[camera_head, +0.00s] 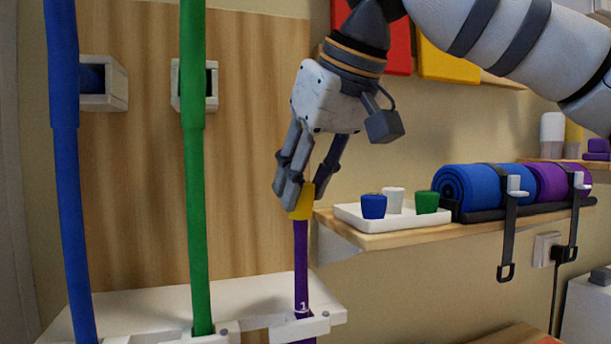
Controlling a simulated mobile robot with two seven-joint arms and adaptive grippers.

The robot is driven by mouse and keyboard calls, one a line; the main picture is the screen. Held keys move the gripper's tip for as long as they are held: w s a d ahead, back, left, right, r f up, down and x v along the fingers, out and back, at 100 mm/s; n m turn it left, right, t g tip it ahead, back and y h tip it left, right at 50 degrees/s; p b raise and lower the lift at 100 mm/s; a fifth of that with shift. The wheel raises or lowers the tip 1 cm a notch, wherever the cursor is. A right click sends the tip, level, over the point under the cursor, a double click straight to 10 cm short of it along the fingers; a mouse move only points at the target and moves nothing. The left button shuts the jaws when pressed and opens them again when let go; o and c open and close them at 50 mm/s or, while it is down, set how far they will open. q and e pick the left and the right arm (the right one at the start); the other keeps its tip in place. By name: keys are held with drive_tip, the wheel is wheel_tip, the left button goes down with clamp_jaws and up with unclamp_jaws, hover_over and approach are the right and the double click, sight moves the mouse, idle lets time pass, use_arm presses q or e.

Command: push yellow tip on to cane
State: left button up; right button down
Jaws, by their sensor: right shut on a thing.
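The yellow tip (301,207) is at the upper end of a purple cane (301,258). The cane stands nearly upright in a white holder (311,328) and has a white mark near its lower visible part. My right gripper (306,190) points down from above and is shut on the yellow tip, its fingers covering the tip's upper part. The tip lines up with the cane and meets it with no gap that I can see. How far it sits over the cane is hidden. My left gripper is out of view.
A blue cane (72,220) and a green cane (196,220) stand to the left. On the wooden shelf (400,238) at right, a white tray (350,215) holds blue, white and green tips. Rolled mats (490,187) with hanging straps (508,235) lie beside it.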

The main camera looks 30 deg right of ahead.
drive_tip(key=shift+f, duration=1.15)
drive_tip(key=c, duration=0.6)
unclamp_jaws()
drive_tip(key=shift+r, duration=0.1)
drive_tip(key=shift+c, duration=0.2)
